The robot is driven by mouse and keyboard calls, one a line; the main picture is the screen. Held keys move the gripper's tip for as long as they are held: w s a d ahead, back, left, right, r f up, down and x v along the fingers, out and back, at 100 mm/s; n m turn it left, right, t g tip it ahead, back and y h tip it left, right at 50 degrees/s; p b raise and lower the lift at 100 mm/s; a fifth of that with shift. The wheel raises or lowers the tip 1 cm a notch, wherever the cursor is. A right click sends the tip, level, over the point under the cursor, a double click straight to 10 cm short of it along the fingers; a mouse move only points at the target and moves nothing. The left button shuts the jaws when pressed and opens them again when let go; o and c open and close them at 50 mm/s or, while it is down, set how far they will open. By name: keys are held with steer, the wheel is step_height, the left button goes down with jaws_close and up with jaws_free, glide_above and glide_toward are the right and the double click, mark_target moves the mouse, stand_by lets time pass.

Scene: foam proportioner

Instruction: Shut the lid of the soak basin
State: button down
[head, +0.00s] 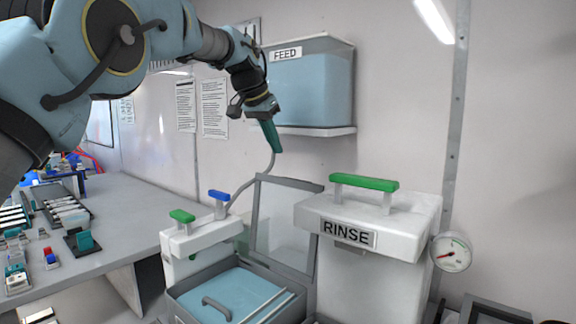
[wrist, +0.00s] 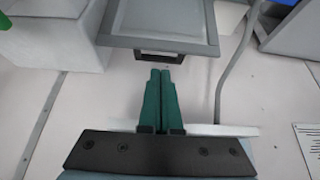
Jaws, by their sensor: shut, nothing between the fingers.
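The soak basin (head: 178,303) looks to be the grey-rimmed box at the bottom centre of the head view, with a light blue inside and a grey handle in it. Its lid (head: 290,182), a clear pane in a grey frame, stands raised at the back of the basin. The wrist view shows a grey-framed panel that looks like this lid (wrist: 160,43), with a dark handle (wrist: 158,57) on its edge. My gripper (head: 277,150) is shut and empty, pointing down above the raised lid. Its green fingertips (wrist: 160,74) are close below that handle in the wrist view, apparently not touching.
A white RINSE tank (head: 340,264) with a green handle stands right of the lid, with a gauge (head: 451,252) beside it. A FEED tank (head: 312,90) sits on a wall shelf behind my gripper. A grey hose (head: 243,193) runs left of the lid. A bench (head: 125,225) stands left.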

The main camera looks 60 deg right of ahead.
steer(key=p+x, duration=0.3)
steer(key=x, duration=0.6)
steer(key=shift+s+d+f+p, duration=0.2)
steer(key=shift+s+d+p, duration=0.1)
steer(key=shift+d, duration=0.15)
steer(key=shift+a+f+b, duration=0.1)
steer(key=shift+a+b, duration=0.05)
steer(key=shift+b, duration=0.25)
